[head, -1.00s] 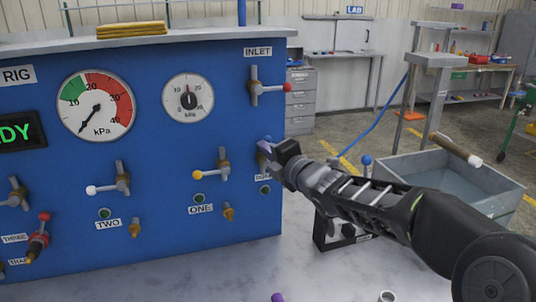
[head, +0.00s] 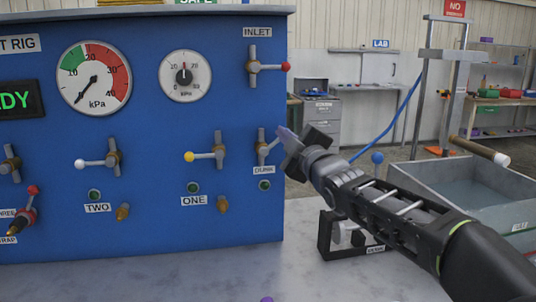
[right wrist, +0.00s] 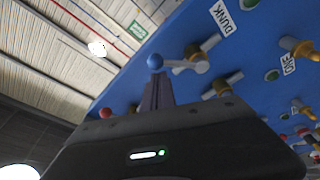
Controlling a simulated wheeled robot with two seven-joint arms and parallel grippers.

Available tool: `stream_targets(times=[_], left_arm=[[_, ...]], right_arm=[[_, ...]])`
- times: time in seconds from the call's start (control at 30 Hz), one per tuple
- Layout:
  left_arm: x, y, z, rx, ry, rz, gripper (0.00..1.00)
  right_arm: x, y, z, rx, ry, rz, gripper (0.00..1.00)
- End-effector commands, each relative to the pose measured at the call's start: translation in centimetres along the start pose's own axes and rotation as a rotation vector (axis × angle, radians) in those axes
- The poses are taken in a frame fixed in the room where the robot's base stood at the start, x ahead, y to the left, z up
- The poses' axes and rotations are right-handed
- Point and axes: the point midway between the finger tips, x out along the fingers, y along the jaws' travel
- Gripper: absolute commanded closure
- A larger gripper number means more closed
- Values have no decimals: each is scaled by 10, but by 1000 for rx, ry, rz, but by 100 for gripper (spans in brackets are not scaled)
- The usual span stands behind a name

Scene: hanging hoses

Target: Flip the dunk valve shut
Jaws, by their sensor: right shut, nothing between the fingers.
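The dunk valve (head: 263,149) is at the right edge of the blue panel, above its DUNK label (head: 264,170). Its lever runs to the right, and its end is hidden behind my right gripper (head: 285,136) in the head view. In the right wrist view the valve's lever (right wrist: 201,66) sticks out sideways and ends in a blue ball (right wrist: 155,61). My right gripper also shows there (right wrist: 156,92), fingers shut and empty, with the tips just below the ball. I cannot tell if they touch it. My left gripper is not in view.
The inlet valve (head: 253,66) is above, and valve ONE (head: 219,150) with a yellow-tipped lever is close to the left. A small black-framed device (head: 340,235) stands on the bench (head: 190,275) under my right arm. A water tank (head: 425,180) is at the right.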

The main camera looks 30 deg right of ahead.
Motion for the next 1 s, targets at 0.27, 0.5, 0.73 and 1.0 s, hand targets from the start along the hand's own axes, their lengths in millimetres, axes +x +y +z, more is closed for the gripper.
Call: stream_targets(times=[0.27,0.5,0.73,1.0], left_arm=[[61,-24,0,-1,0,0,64],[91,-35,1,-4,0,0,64],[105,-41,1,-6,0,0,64],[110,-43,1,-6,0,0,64]], right_arm=[[-4,-16,17,254,1,64,100],[-7,-21,28,460,-2,114,100],[-8,-24,31,548,0,135,100],[-8,-25,33,545,0,135,100]])
